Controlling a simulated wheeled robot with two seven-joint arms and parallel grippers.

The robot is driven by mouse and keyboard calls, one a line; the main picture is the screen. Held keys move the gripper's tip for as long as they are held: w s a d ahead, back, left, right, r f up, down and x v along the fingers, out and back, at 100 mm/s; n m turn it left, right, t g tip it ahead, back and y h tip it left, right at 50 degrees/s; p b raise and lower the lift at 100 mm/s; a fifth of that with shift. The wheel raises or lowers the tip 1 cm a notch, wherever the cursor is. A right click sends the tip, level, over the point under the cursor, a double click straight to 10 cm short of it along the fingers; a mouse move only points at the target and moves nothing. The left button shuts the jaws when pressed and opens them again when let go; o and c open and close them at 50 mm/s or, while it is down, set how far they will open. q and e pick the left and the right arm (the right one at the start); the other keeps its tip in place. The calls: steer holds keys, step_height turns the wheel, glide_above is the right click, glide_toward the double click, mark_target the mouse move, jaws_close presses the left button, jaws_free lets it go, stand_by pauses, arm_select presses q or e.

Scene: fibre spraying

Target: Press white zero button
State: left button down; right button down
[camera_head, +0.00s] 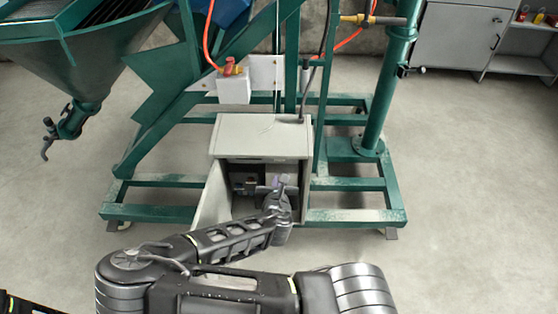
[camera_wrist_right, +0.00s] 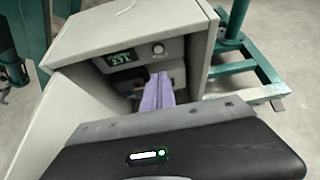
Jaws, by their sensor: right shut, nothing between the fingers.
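The grey control box (camera_head: 262,137) stands on the green frame, with its front open. In the right wrist view, its inside shows a lit green display (camera_wrist_right: 120,57) and, to the right of it, a small round white button (camera_wrist_right: 158,48). My right gripper (camera_head: 281,182) is at the box opening, its purple fingers shut and empty. In the right wrist view the fingertips (camera_wrist_right: 161,76) are just below the white button and appear apart from it. Contact cannot be judged in the head view, where the button is too small to make out. My left gripper is out of view.
The box door (camera_head: 212,196) hangs open on the left side of my right gripper. The green frame (camera_head: 150,211) surrounds the box at floor level. A green hopper (camera_head: 75,60) is at upper left, and a grey cabinet (camera_head: 455,38) stands at the back right. The right floor is clear.

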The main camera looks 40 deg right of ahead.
steer(key=r+b+x, duration=0.1)
steer(key=x, duration=1.2)
steer(key=shift+w+d+r, duration=0.25)
steer(key=shift+w+d, duration=0.2)
steer(key=shift+w, duration=0.05)
steer(key=shift+w, duration=0.1)
